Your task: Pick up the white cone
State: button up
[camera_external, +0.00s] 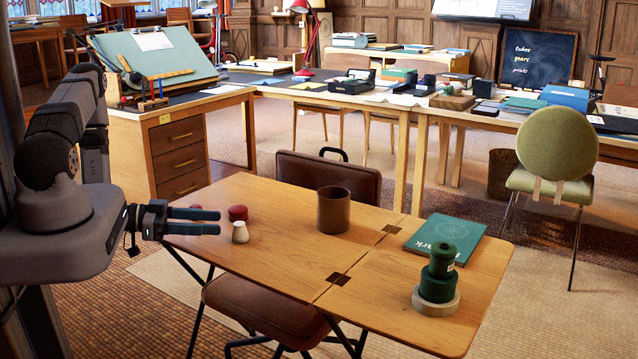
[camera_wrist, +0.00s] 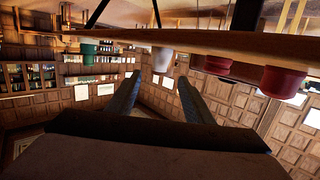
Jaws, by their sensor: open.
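The small white cone (camera_external: 240,232) stands upright near the left end of the wooden folding table (camera_external: 270,230). My gripper (camera_external: 219,222) is open, its two fingers level and pointing right, with the tips just left of the cone and apart from it. In the wrist view, which is upside down, the white cone (camera_wrist: 162,60) shows beyond and between the open fingertips of my gripper (camera_wrist: 159,77). Nothing is between the fingers.
A red round piece (camera_external: 238,213) stands just behind the cone; another red piece is partly hidden by my fingers. A brown cup (camera_external: 333,210) stands farther right. A green stacked piece (camera_external: 438,275) and a green book (camera_external: 445,239) are at the right end. The table's middle front is clear.

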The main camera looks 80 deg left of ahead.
aim_at(232, 236)
jog(key=shift+w+d+f+b, duration=0.1)
jog(key=shift+w+f+b, duration=0.1)
jog(key=shift+w, duration=0.75)
jog(key=shift+w+a+f+b, duration=0.1)
jog(key=shift+w+b, duration=0.05)
jog(key=shift+w, duration=0.8)
jog(key=shift+w+d+f+b, duration=0.1)
jog(key=shift+w+b, duration=0.1)
jog(key=shift+w, duration=0.75)
jog(key=c, duration=1.1)
